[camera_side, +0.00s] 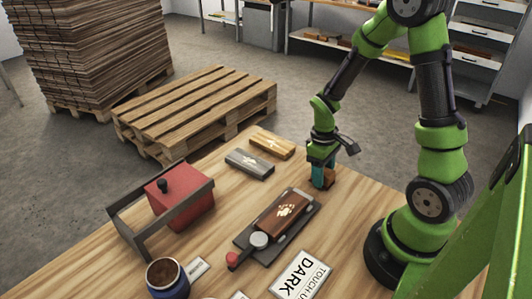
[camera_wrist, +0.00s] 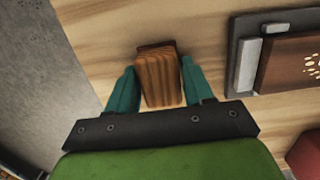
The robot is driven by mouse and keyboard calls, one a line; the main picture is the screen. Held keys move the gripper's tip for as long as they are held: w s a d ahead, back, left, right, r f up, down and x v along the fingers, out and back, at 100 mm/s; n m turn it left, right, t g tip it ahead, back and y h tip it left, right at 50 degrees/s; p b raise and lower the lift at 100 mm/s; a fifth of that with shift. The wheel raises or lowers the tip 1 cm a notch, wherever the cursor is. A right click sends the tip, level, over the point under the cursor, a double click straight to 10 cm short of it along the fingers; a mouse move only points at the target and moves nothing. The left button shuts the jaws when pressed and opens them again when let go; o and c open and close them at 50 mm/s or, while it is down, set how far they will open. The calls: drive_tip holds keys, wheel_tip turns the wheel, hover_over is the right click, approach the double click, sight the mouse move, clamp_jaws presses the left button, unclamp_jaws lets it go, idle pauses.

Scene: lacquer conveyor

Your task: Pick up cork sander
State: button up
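A small brown block with a wood-like grain, which appears to be the cork sander (camera_side: 329,178), stands on the wooden table near its far edge. In the wrist view the block (camera_wrist: 160,80) lies between my two teal fingers. My gripper (camera_side: 320,175) points down at it, with one finger on each side. In the wrist view my gripper (camera_wrist: 160,85) looks open, with narrow gaps beside the block. Contact is hard to judge. The side view hides part of the block behind the fingers.
A brown paw-print block (camera_side: 280,218) lies on a dark plate (camera_side: 297,222) nearby. Grey (camera_side: 250,164) and yellow (camera_side: 271,143) bars lie to the left. A red box (camera_side: 181,196) sits by a dark bracket; a blue jar (camera_side: 169,284) and a "DARK" card (camera_side: 300,276) are in front.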

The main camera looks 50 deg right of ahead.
drive_tip(key=c, duration=0.4)
wheel_tip(320, 180, up, 10)
idle(0.4)
